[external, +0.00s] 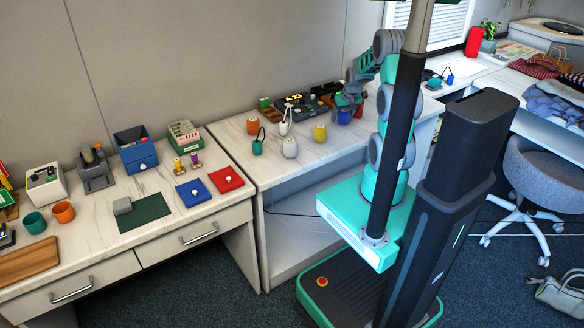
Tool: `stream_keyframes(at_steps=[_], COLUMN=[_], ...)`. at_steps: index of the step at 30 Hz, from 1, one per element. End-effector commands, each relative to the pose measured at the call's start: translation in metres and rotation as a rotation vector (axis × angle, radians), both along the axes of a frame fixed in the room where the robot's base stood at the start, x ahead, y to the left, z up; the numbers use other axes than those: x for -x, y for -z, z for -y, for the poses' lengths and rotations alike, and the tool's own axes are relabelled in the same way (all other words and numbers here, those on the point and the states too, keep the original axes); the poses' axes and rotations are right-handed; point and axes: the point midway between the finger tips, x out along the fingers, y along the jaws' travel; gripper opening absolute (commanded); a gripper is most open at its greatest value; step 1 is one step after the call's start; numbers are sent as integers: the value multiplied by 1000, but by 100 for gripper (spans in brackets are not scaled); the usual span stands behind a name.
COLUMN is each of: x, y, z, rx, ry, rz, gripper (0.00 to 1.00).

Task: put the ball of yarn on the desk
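I cannot pick out a ball of yarn for certain at this size. Small round pale things sit on a blue square (194,193) and a red square (227,180) on the left counter. The desk (268,176) with a pale marbled top stands in the middle. My gripper (346,104) is low over its far right part, pointing down near an orange item (356,106). The fingers are small and partly hidden, so I cannot tell whether they are open or hold anything.
The desk's front strip is clear. A grey chair (541,180) stands at the right.

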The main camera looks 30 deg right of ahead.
Motion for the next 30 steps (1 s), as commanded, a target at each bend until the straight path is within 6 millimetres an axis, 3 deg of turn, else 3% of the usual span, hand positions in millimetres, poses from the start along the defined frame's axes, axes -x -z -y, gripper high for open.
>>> stream_keyframes(at_steps=[11, 14, 24, 28, 30], x=[0, 5, 36, 42, 47], y=[-7, -21, -97, -112, -116], z=[0, -1, -12, -14, -31], rx=[0, 2, 1, 1, -3], ry=[0, 0, 0, -1, -21], rz=[1, 4, 4, 2, -7], gripper=[71, 71, 71, 71, 71])
